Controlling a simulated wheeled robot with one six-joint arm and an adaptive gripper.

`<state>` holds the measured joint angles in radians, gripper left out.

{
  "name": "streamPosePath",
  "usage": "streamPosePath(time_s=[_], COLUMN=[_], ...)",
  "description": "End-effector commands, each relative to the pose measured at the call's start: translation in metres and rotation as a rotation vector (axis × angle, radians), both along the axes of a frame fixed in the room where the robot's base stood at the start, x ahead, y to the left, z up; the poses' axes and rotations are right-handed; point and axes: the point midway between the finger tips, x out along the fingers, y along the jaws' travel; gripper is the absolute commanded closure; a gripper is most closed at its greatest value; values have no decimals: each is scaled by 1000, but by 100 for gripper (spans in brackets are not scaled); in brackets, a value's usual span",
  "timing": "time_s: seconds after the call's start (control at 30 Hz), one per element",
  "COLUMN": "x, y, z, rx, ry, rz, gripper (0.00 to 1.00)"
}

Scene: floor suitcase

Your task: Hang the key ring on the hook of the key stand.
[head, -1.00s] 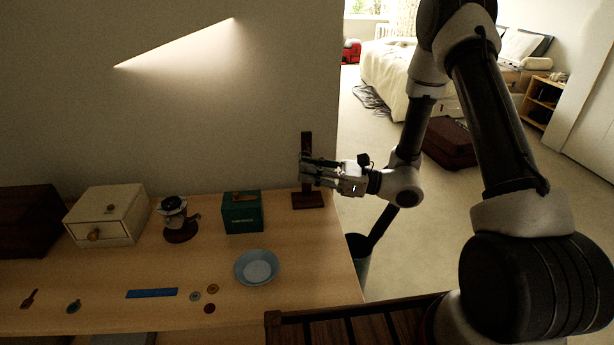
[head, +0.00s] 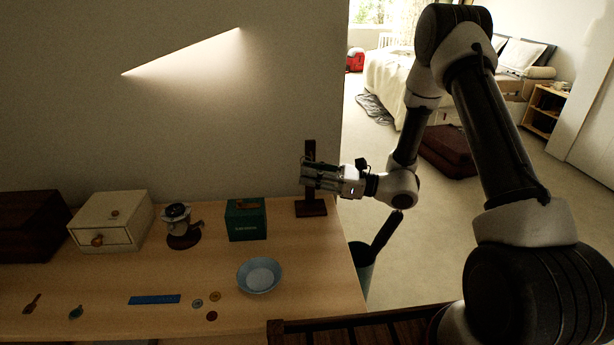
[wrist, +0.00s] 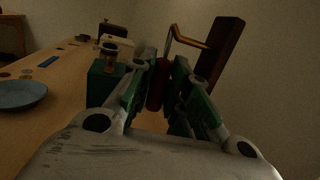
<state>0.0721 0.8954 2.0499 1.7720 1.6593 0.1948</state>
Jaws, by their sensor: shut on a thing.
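The key stand is a dark wooden post on a flat base (head: 311,208) near the table's right end. In the wrist view its post (wrist: 222,55) leans to the right, with a brass hook (wrist: 190,42) reaching left. My gripper (head: 306,178) is level with the post and overlaps it in the head view. In the wrist view my gripper (wrist: 163,72) is shut on the red part of the key ring (wrist: 158,88). A thin grey loop (wrist: 168,42) stands above the fingers beside the hook's tip; I cannot tell whether it is around the hook. The head view hides the hook and key ring.
A green box (head: 246,222) stands left of the key stand, and a blue bowl (head: 260,276) lies in front. A white drawer box (head: 112,225) and small loose items are farther left. The wall is behind; the table's right edge is close.

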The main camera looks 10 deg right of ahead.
Motion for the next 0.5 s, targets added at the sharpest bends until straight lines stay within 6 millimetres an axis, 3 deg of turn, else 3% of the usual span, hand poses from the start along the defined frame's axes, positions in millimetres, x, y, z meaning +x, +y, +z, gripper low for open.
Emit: streamPosePath(time_s=[0.43,0.47,0.5], x=[6,6,6], y=[-4,-4,-4], z=[2,2,2], rx=[3,3,3], ry=[-5,-5,-5], rz=[-17,-17,-17], gripper=[100,80,73])
